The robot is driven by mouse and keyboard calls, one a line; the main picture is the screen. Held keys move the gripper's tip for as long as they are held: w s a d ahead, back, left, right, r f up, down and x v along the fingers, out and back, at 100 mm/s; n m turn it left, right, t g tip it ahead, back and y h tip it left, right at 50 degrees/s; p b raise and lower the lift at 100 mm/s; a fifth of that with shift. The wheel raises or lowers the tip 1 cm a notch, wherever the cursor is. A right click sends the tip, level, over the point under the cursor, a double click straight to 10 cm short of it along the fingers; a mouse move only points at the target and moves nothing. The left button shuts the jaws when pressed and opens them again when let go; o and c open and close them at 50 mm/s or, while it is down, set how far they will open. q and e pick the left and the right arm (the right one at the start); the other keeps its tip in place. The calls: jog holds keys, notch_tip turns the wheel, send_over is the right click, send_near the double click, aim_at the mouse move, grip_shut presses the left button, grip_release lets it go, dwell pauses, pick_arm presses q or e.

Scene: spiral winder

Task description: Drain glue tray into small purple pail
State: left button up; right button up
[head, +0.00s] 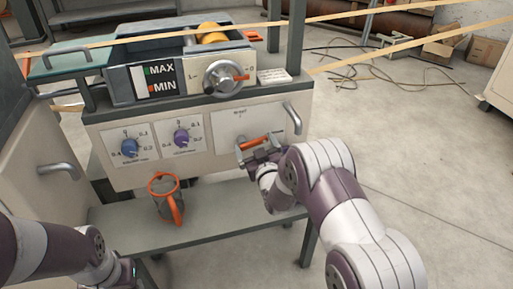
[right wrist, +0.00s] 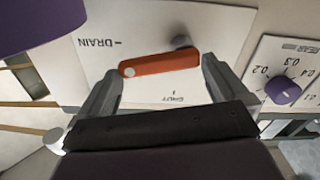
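The glue tray (head: 120,72) is on top of the machine, with a MAX/MIN level window and a yellow roller (head: 212,33). An orange drain lever (head: 254,142) is on the white front plate. In the right wrist view the lever (right wrist: 160,66) lies nearly level, below the inverted word DRAIN. My right gripper (head: 262,149) is open, with its fingers at either end of the lever, apart from it as far as I see.
The shelf (head: 225,215) is clear right of the pail. A blue knob (head: 129,147) and a purple knob (head: 181,139) are left of the drain plate. Yellowish strips cross above.

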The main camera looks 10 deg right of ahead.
jog(key=s+p, duration=0.4)
jog(key=s, duration=0.8)
jog(key=shift+s+d, duration=0.2)
jog(key=shift+s, duration=0.15)
